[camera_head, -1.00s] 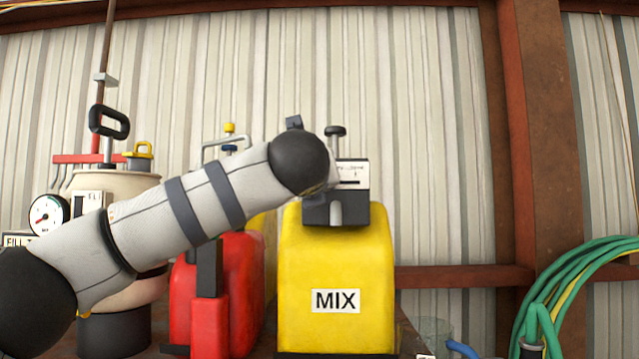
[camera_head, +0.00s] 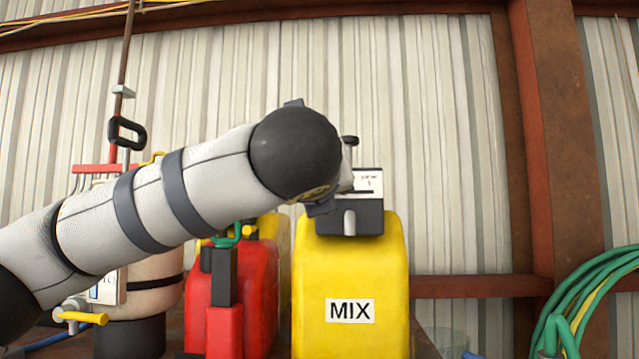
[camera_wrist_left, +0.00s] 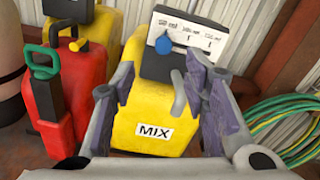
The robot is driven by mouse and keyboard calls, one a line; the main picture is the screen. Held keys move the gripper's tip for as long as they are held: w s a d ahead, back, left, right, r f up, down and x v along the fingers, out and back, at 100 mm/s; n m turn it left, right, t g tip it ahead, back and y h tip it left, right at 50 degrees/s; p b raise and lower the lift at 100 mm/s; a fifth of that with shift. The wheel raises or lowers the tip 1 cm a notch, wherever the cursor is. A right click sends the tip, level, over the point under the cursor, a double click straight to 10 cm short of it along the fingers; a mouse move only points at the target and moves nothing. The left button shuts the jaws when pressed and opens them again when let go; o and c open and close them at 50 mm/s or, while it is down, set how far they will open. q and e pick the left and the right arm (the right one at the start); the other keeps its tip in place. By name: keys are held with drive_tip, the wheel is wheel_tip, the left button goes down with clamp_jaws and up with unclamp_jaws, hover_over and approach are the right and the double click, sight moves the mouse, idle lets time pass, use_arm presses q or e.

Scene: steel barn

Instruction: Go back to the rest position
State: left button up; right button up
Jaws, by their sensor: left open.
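My left arm comes in from the left in the head view, and its dark round wrist end covers part of the dispenser on top of the yellow MIX container (camera_head: 350,265). My left gripper (camera_wrist_left: 160,90) shows in the left wrist view. Its fingers are spread apart with nothing between them, in front of the MIX container (camera_wrist_left: 150,105). A white-labelled dark dispenser (camera_wrist_left: 180,45) with a blue knob sits on that container. My right gripper is in neither view.
A red container (camera_head: 260,285) stands left of the MIX container, with another yellow one behind it. A cream tank (camera_head: 150,290) with a yellow-handled tap stands further left. A green hose coil (camera_head: 590,300) hangs at right. A corrugated wall closes the back.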

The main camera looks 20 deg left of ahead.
use_arm(q)
drive_tip(key=shift+v, duration=1.1)
